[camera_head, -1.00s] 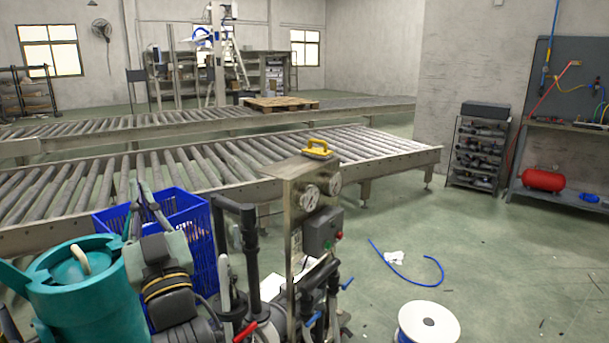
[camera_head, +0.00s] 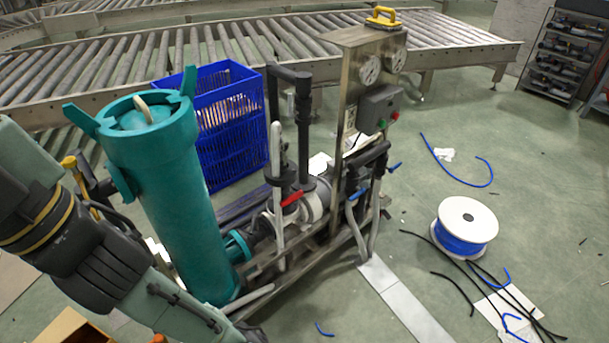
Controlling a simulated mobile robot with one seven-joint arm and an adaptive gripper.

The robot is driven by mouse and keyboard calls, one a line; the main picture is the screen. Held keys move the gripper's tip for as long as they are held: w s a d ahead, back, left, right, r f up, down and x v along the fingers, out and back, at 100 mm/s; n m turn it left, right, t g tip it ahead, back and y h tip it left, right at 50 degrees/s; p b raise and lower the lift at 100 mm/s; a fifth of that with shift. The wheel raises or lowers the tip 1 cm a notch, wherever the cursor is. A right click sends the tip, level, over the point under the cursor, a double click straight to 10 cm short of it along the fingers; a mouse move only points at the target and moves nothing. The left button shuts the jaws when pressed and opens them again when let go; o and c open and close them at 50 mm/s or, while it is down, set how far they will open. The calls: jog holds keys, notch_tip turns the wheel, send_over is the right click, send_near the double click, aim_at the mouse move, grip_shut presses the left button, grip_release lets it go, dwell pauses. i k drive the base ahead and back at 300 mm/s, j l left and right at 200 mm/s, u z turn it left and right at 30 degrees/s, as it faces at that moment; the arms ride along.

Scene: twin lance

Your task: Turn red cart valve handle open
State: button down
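The red valve handle (camera_head: 292,198) is on the pump cart in the middle of the head view. It sits on the pipework low between the teal filter tank (camera_head: 160,190) and the cart's steel panel (camera_head: 345,110), and slopes up to the right. A pale upright hose or bar (camera_head: 277,170) stands just left of it. My arm crosses the lower left in front of the teal tank. My gripper cannot be made out, so its state and its distance from the handle do not show.
A blue crate (camera_head: 228,130) stands behind the cart. A roller conveyor (camera_head: 130,55) runs across the back. A white spool with blue hose (camera_head: 466,228) and loose black hoses (camera_head: 440,278) lie on the floor at right. Open floor shows between cart and spool.

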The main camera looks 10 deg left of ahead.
aim_at(291, 199)
jog(key=i+l+u, duration=0.2)
jog(key=u, duration=0.2)
jog(key=i+l+u, duration=0.1)
jog(key=l+u, duration=0.35)
jog(key=i+l+u, duration=0.1)
jog(key=l, duration=0.25)
jog(key=i+l+u, duration=0.1)
jog(key=l, duration=0.3)
jog(key=l+u, duration=0.1)
jog(key=l, duration=0.25)
jog(key=i+l, duration=0.1)
jog(key=l, duration=0.35)
jog(key=i+l, duration=0.1)
jog(key=l, duration=0.35)
jog(key=i+l, duration=0.1)
jog(key=l, duration=0.3)
jog(key=i+l, duration=0.1)
jog(key=l, duration=0.35)
jog(key=i+j, duration=0.2)
jog(key=j, duration=0.2)
jog(key=u, duration=0.05)
